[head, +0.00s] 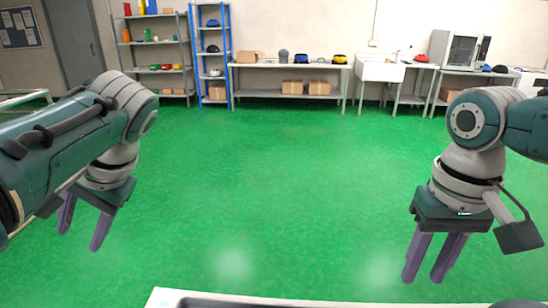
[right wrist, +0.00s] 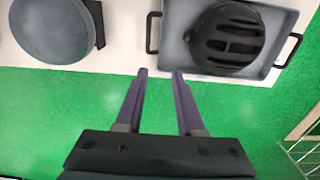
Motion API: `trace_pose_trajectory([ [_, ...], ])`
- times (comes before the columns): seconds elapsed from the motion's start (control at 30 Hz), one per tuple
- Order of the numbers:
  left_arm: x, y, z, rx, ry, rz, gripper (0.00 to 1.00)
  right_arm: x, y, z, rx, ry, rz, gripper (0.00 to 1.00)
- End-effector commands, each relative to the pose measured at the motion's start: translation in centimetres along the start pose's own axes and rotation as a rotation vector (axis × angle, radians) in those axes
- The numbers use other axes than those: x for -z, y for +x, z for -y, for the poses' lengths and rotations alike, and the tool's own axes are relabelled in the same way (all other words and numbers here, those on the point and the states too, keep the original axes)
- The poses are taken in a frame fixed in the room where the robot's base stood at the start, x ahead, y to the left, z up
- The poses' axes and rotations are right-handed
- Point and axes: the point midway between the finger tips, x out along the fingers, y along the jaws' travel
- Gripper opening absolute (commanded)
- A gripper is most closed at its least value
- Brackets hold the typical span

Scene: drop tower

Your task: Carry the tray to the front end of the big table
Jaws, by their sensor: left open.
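The tray (right wrist: 172,40) is grey with a black handle at each side, and shows in the right wrist view at top right. A dark vented helmet (right wrist: 228,38) lies in it. The tray stands on the white big table (right wrist: 135,60), close to its edge. In the head view only a strip of the table edge (head: 165,297) shows at the bottom. My right gripper (head: 422,280) is open and empty, fingers down, beside the table edge and apart from the tray. My left gripper (head: 80,240) is open and empty at the left, over the floor.
A round dark grey disc (right wrist: 55,28) sits on the table beside the tray. The green floor (head: 270,180) is clear up to the back wall. Shelves (head: 160,55), a bench (head: 290,67), a sink (head: 380,70) and a cabinet (head: 455,50) stand there.

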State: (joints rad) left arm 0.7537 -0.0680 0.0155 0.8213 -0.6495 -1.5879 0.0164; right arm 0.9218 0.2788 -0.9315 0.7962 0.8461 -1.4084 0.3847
Motion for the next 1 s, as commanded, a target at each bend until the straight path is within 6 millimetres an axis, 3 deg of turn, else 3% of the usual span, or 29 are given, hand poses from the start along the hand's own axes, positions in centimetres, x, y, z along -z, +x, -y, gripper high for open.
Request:
trace_pose_trajectory([
  [0.17, 0.0, 0.0, 0.0, 0.000, 0.000, 0.000, 0.49, 0.1, -1.9, 0.0, 0.002, -0.001, -0.004, 0.37],
  [0.4, 0.0, 0.0, 0.0, 0.000, 0.000, 0.000, 0.49, 0.1, -7.2, 0.0, 0.001, -0.001, -0.006, 0.37],
  [0.6, 0.0, 0.0, 0.0, 0.000, 0.000, 0.000, 0.49, 0.1, -10.1, 0.0, 0.000, 0.000, -0.002, 0.37],
  [1.0, 0.0, 0.0, 0.0, 0.000, 0.000, 0.000, 0.49, 0.0, -10.8, 0.0, 0.000, 0.001, -0.001, 0.37],
])
